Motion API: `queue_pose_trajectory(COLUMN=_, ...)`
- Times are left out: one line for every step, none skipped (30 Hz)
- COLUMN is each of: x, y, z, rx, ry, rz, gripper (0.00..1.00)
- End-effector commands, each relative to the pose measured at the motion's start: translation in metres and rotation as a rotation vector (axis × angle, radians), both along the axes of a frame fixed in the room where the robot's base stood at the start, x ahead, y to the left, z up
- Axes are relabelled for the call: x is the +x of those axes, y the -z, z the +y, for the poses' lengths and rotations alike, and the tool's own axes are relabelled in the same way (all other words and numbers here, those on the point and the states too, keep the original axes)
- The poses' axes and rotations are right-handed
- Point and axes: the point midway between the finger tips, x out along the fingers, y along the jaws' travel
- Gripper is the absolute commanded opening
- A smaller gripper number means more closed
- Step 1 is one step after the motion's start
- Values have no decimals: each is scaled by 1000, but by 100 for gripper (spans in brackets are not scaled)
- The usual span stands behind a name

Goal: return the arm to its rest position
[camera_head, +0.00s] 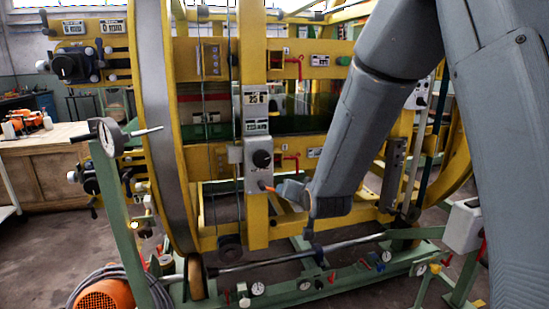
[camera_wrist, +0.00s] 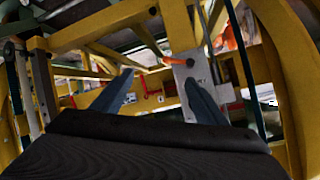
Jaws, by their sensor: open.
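My gripper (camera_wrist: 160,78) shows in the wrist view as two blue-grey fingers, spread apart with nothing between them. In the head view my arm reaches down from the upper right, and my gripper (camera_head: 290,190) is at its lower left end. It is in front of the yellow ring frame (camera_head: 258,60), close to a grey box (camera_head: 258,155) with a black knob and an orange part. In the wrist view the grey box (camera_wrist: 195,72) lies beyond the right finger. I cannot tell whether a finger touches it. My arm hides part of the frame's right side.
A large grey-rimmed ring (camera_head: 155,110) stands left of the box. A dial gauge (camera_head: 108,137) on a green post (camera_head: 115,200) is at the left. A metal rod (camera_head: 300,257) and green base rails cross below. An orange motor (camera_head: 103,295) and a wooden bench (camera_head: 45,165) are further left.

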Motion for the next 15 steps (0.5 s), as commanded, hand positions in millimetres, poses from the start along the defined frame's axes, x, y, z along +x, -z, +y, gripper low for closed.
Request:
queue_pose_trajectory(x=-18, y=6, z=-17, rx=-43, ry=4, rz=79, gripper=67)
queue_pose_trajectory(x=-30, y=13, z=-26, rx=-70, ry=0, rz=130, gripper=67)
queue_pose_trajectory(x=-47, y=20, z=-38, rx=-105, ry=-3, rz=200, gripper=67)
queue_pose_trajectory(x=-61, y=26, z=-46, rx=-128, ry=-8, rz=251, gripper=67)
queue_pose_trajectory(x=-75, y=31, z=-54, rx=-151, ry=-13, rz=304, gripper=67)
queue_pose_trajectory(x=-96, y=37, z=-65, rx=-180, ry=-22, rz=375, gripper=67)
queue_pose_trajectory(x=-112, y=41, z=-72, rx=-199, ry=-29, rz=427, gripper=67)
queue_pose_trajectory(x=-129, y=44, z=-80, rx=-217, ry=-38, rz=480, gripper=67)
queue_pose_trajectory(x=-151, y=48, z=-89, rx=-240, ry=-51, rz=551, gripper=67)
queue_pose_trajectory(x=-169, y=51, z=-96, rx=-256, ry=-62, rz=605, gripper=67)
queue_pose_trajectory(x=-186, y=52, z=-102, rx=-269, ry=-73, rz=655, gripper=67)
queue_pose_trajectory(x=-209, y=54, z=-109, rx=-284, ry=-90, rz=721, gripper=67)
queue_pose_trajectory(x=-225, y=55, z=-114, rx=-294, ry=-101, rz=767, gripper=67)
queue_pose_trajectory(x=-241, y=55, z=-118, rx=-302, ry=-113, rz=810, gripper=67)
queue_pose_trajectory(x=-260, y=55, z=-122, rx=-310, ry=-130, rz=863, gripper=67)
